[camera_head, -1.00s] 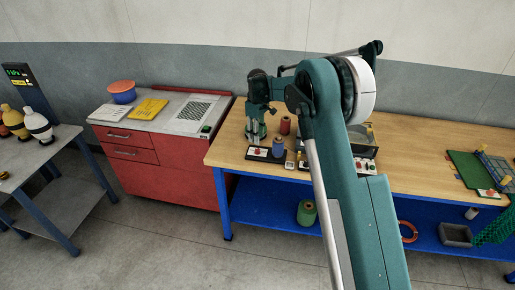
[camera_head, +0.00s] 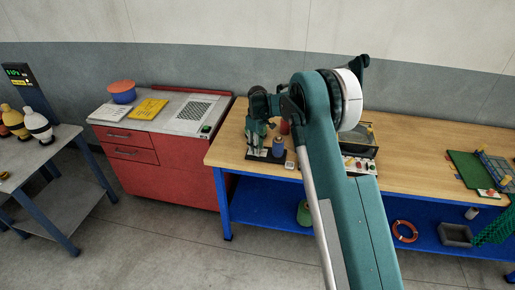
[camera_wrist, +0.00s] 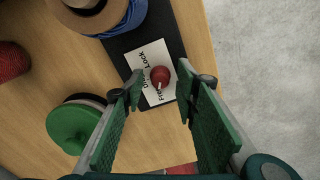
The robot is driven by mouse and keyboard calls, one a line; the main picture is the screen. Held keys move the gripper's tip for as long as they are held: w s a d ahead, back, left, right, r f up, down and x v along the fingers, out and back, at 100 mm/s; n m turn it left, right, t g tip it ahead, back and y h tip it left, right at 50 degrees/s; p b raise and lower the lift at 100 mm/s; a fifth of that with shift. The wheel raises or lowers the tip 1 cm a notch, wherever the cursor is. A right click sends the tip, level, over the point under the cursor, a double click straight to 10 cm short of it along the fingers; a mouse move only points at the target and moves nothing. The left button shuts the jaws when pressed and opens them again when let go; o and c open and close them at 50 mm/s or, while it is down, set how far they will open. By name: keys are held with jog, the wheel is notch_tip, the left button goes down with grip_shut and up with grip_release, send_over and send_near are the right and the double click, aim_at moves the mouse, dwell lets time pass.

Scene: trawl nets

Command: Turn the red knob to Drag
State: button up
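The red knob (camera_wrist: 160,75) sits on a white label plate (camera_wrist: 152,60) on a black base (camera_wrist: 128,40) in the wrist view. The plate carries "Lock" and "Free"; a third word is partly covered. A small white mark shows on the knob's lower edge, toward "Free". My gripper (camera_wrist: 162,92) is open, one green finger on each side of the knob in the picture. I cannot tell whether either finger touches it. In the head view, my gripper (camera_head: 256,146) is low over the left end of the wooden bench, hiding the knob.
A blue spool (camera_head: 279,147) stands close beside my gripper; its blue side also shows in the wrist view (camera_wrist: 130,18). A red spool (camera_wrist: 12,62) and a round green item (camera_wrist: 80,125) are nearby. The wooden bench (camera_head: 420,150) has clear room toward its middle.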

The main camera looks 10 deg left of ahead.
jog(key=shift+c, duration=0.3)
jog(key=c, duration=0.8)
jog(key=shift+m, duration=0.4)
jog(key=m+b, duration=0.3)
jog(key=m, duration=0.2)
jog(key=shift+f, duration=0.1)
jog(key=m+b, duration=0.1)
jog(key=m, duration=0.5)
jog(key=shift+b, duration=0.3)
jog(key=o, duration=0.9)
jog(key=shift+c, duration=0.2)
